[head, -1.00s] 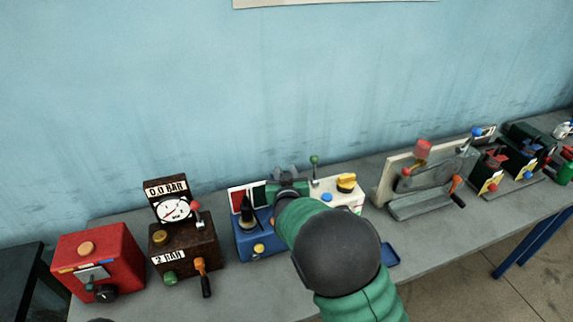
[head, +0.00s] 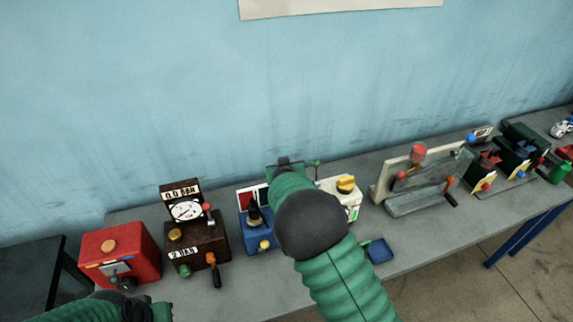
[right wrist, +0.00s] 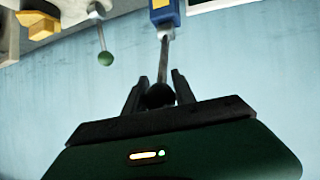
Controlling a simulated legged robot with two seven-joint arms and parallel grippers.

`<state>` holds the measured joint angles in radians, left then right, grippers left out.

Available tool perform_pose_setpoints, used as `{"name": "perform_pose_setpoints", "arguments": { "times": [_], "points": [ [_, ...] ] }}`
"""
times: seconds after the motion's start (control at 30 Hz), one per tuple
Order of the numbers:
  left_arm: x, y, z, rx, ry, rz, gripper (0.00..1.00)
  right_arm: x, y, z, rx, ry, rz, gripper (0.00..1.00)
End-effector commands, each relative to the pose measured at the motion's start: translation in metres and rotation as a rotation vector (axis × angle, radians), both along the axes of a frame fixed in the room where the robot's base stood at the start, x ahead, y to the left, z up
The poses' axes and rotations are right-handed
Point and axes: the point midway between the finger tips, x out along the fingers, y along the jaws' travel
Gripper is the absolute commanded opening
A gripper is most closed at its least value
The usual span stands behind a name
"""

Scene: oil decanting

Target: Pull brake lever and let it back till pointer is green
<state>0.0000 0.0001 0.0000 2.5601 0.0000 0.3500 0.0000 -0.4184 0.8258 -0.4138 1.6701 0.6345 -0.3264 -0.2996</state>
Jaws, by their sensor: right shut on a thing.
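A blue box (head: 250,236) stands mid-bench with a black cone-shaped part (head: 254,216) on it. A red and white card (head: 247,199) stands behind it; my right arm hides part of it, and I cannot make out a pointer. My right gripper (head: 288,163) is at the back of this box. In the right wrist view my right gripper (right wrist: 160,78) is shut on a black ball knob (right wrist: 159,96) at the end of a metal lever (right wrist: 164,62) from a blue housing (right wrist: 164,13). My left arm's end (head: 150,311) shows at the bottom left; its jaws cannot be made out.
Left of the blue box are a brown gauge box (head: 203,240) and a red box (head: 120,257). A white box with a yellow knob (head: 346,184) stands close on the right, with a green-knobbed stalk (right wrist: 106,58). A blue tray (head: 379,250) lies in front.

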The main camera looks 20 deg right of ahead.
Motion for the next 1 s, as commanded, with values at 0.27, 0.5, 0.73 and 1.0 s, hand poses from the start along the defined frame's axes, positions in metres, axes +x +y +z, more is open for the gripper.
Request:
{"name": "perform_pose_setpoints", "arguments": {
  "times": [0.27,0.5,0.73,1.0],
  "points": [
    [0.0001,0.0000,0.0000,0.000,0.000,0.000,0.00,0.0016,0.0016,0.0020,0.000,-0.006,0.003,0.00],
    [0.0001,0.0000,0.0000,0.000,0.000,0.000,0.00,0.0012,0.0017,0.0013,0.000,-0.005,0.002,0.34],
    [0.0001,0.0000,0.0000,0.000,0.000,0.000,0.00,0.0002,0.0011,0.0007,0.000,-0.002,0.001,0.53],
    [0.0000,0.0000,0.0034,0.000,0.000,0.000,0.00,-0.0050,0.0020,0.0046,0.000,-0.001,0.001,0.53]
  ]
}}
